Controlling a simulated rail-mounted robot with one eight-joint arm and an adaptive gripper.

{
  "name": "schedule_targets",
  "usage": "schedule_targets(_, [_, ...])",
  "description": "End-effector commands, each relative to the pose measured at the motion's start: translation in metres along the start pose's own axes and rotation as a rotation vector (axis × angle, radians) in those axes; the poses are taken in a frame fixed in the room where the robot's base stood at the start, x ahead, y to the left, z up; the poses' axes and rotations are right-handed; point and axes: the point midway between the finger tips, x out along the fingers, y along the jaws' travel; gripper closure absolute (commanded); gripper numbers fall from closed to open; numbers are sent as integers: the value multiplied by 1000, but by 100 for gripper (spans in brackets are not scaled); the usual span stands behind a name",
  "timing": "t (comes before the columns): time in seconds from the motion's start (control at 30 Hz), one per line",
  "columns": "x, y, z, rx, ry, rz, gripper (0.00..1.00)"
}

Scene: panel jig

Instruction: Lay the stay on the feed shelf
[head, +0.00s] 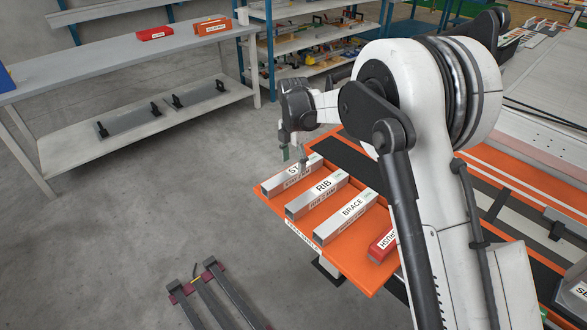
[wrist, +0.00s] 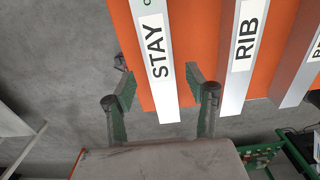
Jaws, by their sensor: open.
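The stay (head: 290,178), a grey bar with a white label reading STAY, lies on the orange feed shelf (head: 275,205), at the left end of a row of bars. In the wrist view the stay (wrist: 157,60) runs lengthwise, with its near end at the shelf edge. My gripper (head: 293,155) is over the stay. Its two green-padded fingers (wrist: 160,84) are open, one on each side of the stay in the wrist view, with gaps showing beside it. I cannot tell how far above the bar the fingertips are.
The rib (head: 317,194) lies beside the stay, then the brace (head: 346,218) and a red block (head: 382,245). A grey workbench (head: 130,55) with red and orange boxes stands at the left. Dark bars on a floor stand (head: 212,295) are in front. Open floor lies between.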

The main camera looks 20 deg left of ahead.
Motion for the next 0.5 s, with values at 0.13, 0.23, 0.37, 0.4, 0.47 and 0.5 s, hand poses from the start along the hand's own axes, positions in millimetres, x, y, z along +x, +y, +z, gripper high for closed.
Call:
schedule_targets(0.13, [-32, 0, 0, 0, 0, 0, 49])
schedule_targets(0.23, [-50, 0, 0, 0, 0, 0, 49])
schedule_targets(0.37, [-68, 0, 0, 0, 0, 0, 49])
schedule_targets(0.4, [-72, 0, 0, 0, 0, 0, 49])
schedule_targets(0.47, [-76, 0, 0, 0, 0, 0, 49])
schedule_targets(0.5, [-78, 0, 0, 0, 0, 0, 49])
